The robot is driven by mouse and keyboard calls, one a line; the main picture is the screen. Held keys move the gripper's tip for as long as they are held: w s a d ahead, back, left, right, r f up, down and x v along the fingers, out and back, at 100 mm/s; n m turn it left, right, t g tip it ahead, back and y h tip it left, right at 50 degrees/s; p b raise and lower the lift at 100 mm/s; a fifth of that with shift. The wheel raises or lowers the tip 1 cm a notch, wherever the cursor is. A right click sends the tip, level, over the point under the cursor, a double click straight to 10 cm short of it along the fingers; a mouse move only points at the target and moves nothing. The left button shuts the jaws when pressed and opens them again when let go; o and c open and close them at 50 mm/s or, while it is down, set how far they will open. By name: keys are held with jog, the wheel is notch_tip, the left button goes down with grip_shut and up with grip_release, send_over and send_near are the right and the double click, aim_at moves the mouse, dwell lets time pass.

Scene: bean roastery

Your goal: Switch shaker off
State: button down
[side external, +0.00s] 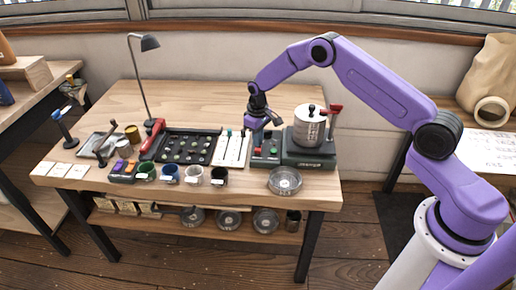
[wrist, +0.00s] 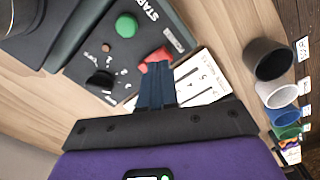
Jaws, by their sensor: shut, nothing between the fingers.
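The dark control box (side external: 266,153) stands on the table beside a machine with a silver canister (side external: 309,128), which may be the shaker. In the wrist view the box (wrist: 160,22) carries a green button (wrist: 127,25) by a START label, a black knob (wrist: 100,81) with numbers around it, and a red switch (wrist: 155,55). My gripper (side external: 257,122) is over the box in the side view. In the wrist view my gripper (wrist: 157,70) is shut and empty, its fingertips right at the red switch and partly covering it. I cannot tell whether they touch it.
Several cups (side external: 194,175) line the front. A round metal dish (side external: 285,180) sits at the front right. The table's back (side external: 190,100) is clear.

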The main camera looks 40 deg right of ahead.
aim_at(258, 149)
jog(key=shift+f, duration=1.1)
dwell(0.6)
jog(key=shift+r, duration=3.55)
jog(key=s+a+r+n, duration=0.2)
jog(key=s+a+r, duration=0.45)
jog(key=s, duration=0.35)
jog(key=s+a+r+n, duration=0.3)
jog(key=s+a+r, duration=0.2)
jog(key=s+r, duration=0.35)
jog(key=s+d+r+n, duration=0.1)
jog(key=s+d, duration=0.3)
jog(key=s, duration=0.9)
jog(key=s+d+r+n, duration=0.2)
jog(key=s+d+n, duration=0.1)
jog(key=s, duration=1)
jog(key=shift+d+n, duration=0.3)
jog(key=shift+d, duration=0.05)
jog(key=shift+r, duration=0.1)
